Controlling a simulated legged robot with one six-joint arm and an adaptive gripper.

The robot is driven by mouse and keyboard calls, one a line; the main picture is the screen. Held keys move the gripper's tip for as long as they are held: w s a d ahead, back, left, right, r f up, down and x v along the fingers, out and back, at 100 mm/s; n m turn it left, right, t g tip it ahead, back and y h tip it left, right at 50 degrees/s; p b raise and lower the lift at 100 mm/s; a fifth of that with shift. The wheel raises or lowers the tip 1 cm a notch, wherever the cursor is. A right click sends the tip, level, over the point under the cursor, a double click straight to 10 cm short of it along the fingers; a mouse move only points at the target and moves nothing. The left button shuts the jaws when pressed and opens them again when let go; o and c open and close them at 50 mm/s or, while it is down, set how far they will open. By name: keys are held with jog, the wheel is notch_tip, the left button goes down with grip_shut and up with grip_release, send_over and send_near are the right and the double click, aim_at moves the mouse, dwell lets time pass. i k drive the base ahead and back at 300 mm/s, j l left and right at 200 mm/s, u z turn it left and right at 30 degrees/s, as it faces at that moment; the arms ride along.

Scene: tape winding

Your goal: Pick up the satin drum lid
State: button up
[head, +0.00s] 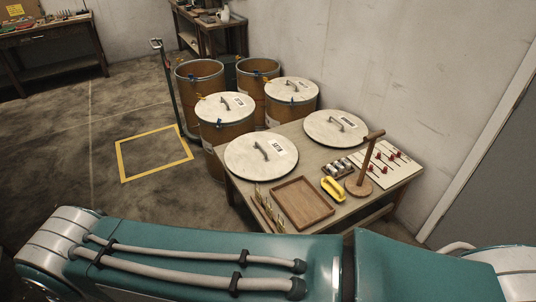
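A round white lid (245,162) with a grey bar handle lies flat at the left end of the wooden table (240,188). Its paper label seems to read "SATIN", though the print is small. A second white lid (322,134) with a handle lies flat at the table's back; its label is too small to read. Two more labelled lids sit on drums, one on the near drum (215,110) and one on the drum behind it (283,91). My teal arm crosses the bottom of the view. My gripper is not in view.
Two open drums (200,70) (258,68) stand behind. The table also holds a wooden tray (302,203), a yellow tool (334,189), a wooden post stand (360,186) and a white board with red pieces (396,172). A yellow floor square (122,160) is empty.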

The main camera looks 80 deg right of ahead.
aim_at(256, 156)
jog(key=i+l+z, duration=0.15)
jog(key=i+z, duration=0.6)
jog(key=i+j+z, duration=0.1)
jog(key=i+z, duration=0.3)
jog(key=i+j+z, duration=0.2)
jog(key=i+z, duration=0.2)
jog(key=i+l+z, duration=0.1)
jog(key=z, duration=0.3)
jog(key=i+z, duration=0.35)
jog(key=z, duration=0.4)
jog(key=i+z, duration=0.2)
jog(key=z, duration=0.2)
jog(key=i+z, duration=0.75)
